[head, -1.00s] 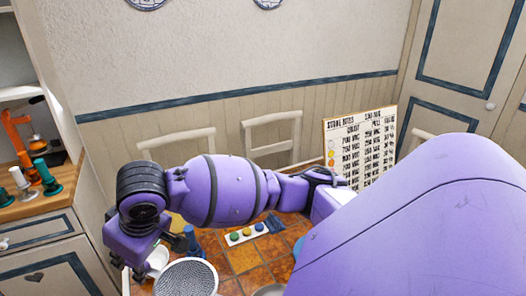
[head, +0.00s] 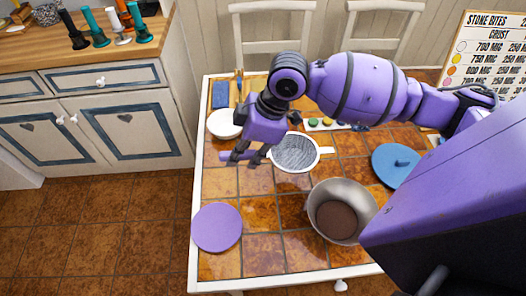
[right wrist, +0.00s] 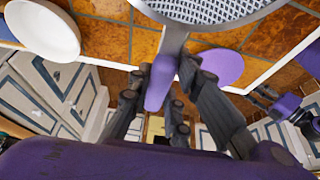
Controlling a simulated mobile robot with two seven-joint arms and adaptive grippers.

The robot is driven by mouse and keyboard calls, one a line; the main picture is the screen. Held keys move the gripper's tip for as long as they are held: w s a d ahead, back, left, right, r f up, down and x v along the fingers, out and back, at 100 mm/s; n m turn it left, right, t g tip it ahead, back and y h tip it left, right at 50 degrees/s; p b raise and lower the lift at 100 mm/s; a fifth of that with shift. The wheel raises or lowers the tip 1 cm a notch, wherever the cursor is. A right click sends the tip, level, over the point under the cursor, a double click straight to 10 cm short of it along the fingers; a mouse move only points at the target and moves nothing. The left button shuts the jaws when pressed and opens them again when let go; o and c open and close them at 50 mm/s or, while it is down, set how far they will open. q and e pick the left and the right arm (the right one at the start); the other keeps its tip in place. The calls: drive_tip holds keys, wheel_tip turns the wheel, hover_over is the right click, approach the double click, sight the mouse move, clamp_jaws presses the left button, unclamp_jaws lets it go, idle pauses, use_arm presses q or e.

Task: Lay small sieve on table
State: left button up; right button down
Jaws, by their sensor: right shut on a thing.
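The small sieve (head: 293,155) has a round mesh bowl with a white rim and a purple handle (head: 229,155). My right gripper (head: 244,158) is shut on the handle, left of the bowl. The right wrist view shows the purple handle (right wrist: 160,85) between the fingers and part of the mesh bowl (right wrist: 215,8) at the top. The sieve is over the tiled table (head: 262,185); I cannot tell if it touches the top. A purple and dark part at the right wrist view's right edge seems to be my left gripper (right wrist: 285,108); its jaws are unclear.
A metal bowl (head: 341,209) with brown contents stands right of the sieve. A purple disc (head: 217,228) lies at the table's front left. A white bowl (head: 225,123) and a blue lid (head: 398,166) are near. Tiles between disc and sieve are clear.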

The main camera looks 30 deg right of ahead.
sight(278, 155)
drive_tip(key=w+d+f, duration=0.1)
drive_tip(key=d+f, duration=0.3)
drive_tip(key=w+d+f, duration=0.1)
drive_tip(key=d+f, duration=0.1)
drive_tip(key=shift+w+f, duration=0.3)
drive_tip(key=shift+w, duration=0.05)
drive_tip(key=shift+w+f+b, duration=0.1)
drive_tip(key=shift+f+b, duration=0.2)
drive_tip(key=shift+f, duration=1.4)
drive_tip(key=c, duration=1.6)
unclamp_jaws()
drive_tip(key=p+v, duration=0.1)
drive_tip(key=v, duration=1.1)
